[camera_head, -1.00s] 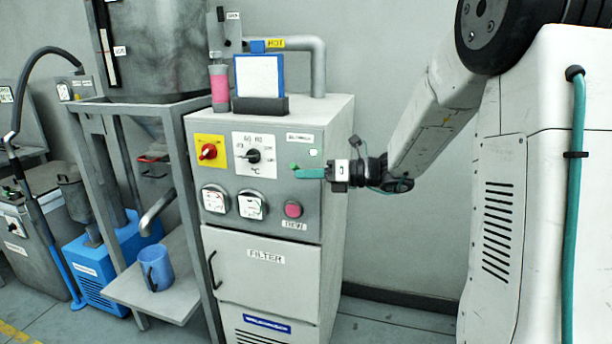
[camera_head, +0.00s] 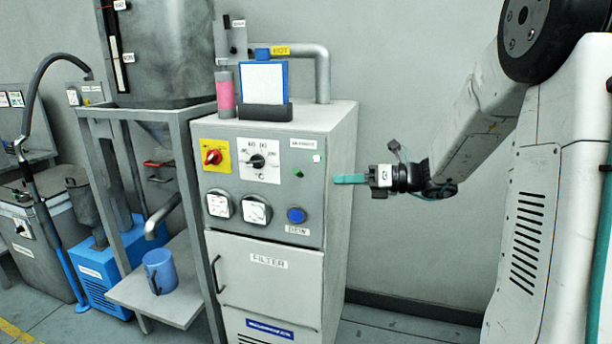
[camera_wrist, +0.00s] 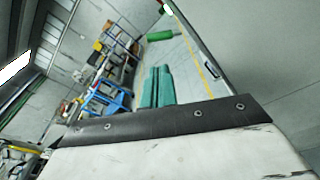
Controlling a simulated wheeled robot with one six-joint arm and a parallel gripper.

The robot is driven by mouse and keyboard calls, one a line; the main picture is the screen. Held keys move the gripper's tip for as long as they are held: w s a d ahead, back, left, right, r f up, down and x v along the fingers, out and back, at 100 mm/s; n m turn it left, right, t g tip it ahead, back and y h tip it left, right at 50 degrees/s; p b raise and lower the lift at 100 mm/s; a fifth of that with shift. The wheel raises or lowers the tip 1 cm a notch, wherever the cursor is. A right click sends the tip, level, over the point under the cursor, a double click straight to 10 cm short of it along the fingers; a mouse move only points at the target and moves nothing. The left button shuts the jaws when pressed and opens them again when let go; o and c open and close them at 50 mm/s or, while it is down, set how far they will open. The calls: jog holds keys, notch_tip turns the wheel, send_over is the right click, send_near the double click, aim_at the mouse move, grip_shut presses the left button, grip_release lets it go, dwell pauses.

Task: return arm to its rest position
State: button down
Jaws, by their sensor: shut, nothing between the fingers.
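My gripper (camera_head: 350,180) is to the right of the grey control cabinet (camera_head: 341,190), with teal fingers held together and nothing between them. Its fingers point left toward the cabinet, at about the height of the small green control (camera_head: 299,172); a gap shows between the fingertips and that control. In the wrist view the two teal fingers (camera_wrist: 156,88) lie side by side. The cabinet front also carries a red knob (camera_head: 212,157), a black dial (camera_head: 257,161), two gauges and a round blue button or lamp (camera_head: 296,215).
A steel frame (camera_head: 196,190) with a hopper stands left of the cabinet, with a blue jug (camera_head: 160,271) on its shelf. A blue-framed board (camera_head: 264,83) and a pink cylinder (camera_head: 225,92) are on top of the cabinet. Bare wall (camera_head: 420,80) is behind my arm.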

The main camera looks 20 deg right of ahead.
jog(key=s+a+f+n+g+h, duration=0.3)
jog(key=s+a+n+g, duration=0.15)
jog(key=s+n, duration=0.45)
jog(key=s+a+f+n+g+h, duration=0.25)
jog(key=s+n+g, duration=0.25)
jog(key=s+n, duration=0.4)
jog(key=s+r+n+t+h, duration=0.1)
jog(key=s+r+n+h, duration=0.2)
jog(key=s+n+h, duration=0.5)
jog(key=s+n, duration=0.5)
jog(key=s, duration=0.1)
jog(key=shift+s+a, duration=0.2)
jog(key=shift+s, duration=0.05)
jog(key=shift+r, duration=0.1)
